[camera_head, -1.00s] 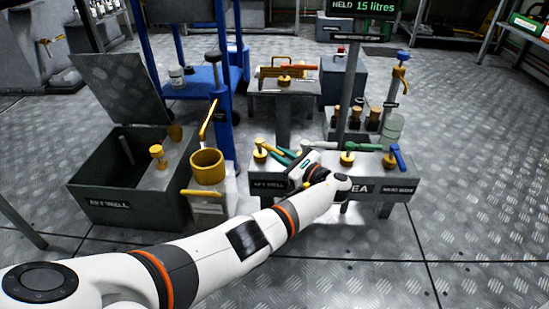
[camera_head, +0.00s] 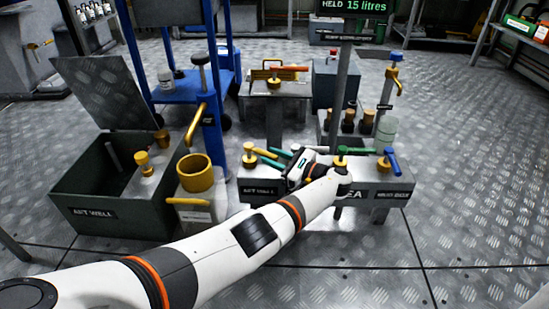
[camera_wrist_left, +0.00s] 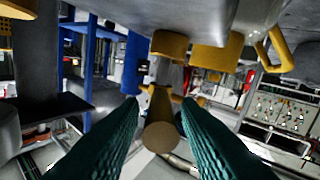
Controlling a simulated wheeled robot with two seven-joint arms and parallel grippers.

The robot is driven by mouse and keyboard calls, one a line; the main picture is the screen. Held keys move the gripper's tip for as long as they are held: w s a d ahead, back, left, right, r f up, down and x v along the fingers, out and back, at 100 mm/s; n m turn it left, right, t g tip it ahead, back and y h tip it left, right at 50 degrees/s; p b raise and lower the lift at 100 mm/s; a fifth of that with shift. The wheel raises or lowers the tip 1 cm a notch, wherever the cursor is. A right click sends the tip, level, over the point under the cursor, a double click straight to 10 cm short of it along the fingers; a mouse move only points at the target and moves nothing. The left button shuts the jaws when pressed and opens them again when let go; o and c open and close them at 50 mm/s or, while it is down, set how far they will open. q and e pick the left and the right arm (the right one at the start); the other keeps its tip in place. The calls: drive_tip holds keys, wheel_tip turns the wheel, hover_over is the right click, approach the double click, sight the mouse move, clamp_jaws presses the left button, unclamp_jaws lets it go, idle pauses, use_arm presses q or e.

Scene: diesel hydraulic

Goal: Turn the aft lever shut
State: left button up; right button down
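The grey manifold box (camera_head: 300,185) stands at the middle and carries three levers. The yellow lever (camera_head: 262,157) is on its left end, above the AFT WELL label, with its handle slanting to the right. My left gripper (camera_head: 277,158) reaches it from the right with teal fingers. In the left wrist view the gripper (camera_wrist_left: 160,115) is open, with the yellow handle (camera_wrist_left: 162,135) seen end-on between the fingers. Slim gaps seem to show on both sides; contact is not clear. The green lever (camera_head: 355,150) sits behind my wrist, and the blue lever (camera_head: 392,160) is at the right end.
The open AFT WELL bin (camera_head: 80,190) and a yellow cup-shaped fitting (camera_head: 194,172) stand to the left. A blue frame (camera_head: 213,90) rises behind them. A post with a display reading 15 litres (camera_head: 352,8) stands behind the manifold. The floor at the right is clear.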

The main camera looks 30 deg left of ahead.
use_arm(q)
drive_tip(key=shift+o, duration=0.7)
drive_tip(key=shift+d, duration=0.3)
drive_tip(key=s+d+b, duration=0.1)
drive_tip(key=d+b, duration=0.2)
drive_tip(key=d, duration=0.8)
drive_tip(key=shift+d, duration=0.15)
drive_tip(key=shift+s, duration=0.1)
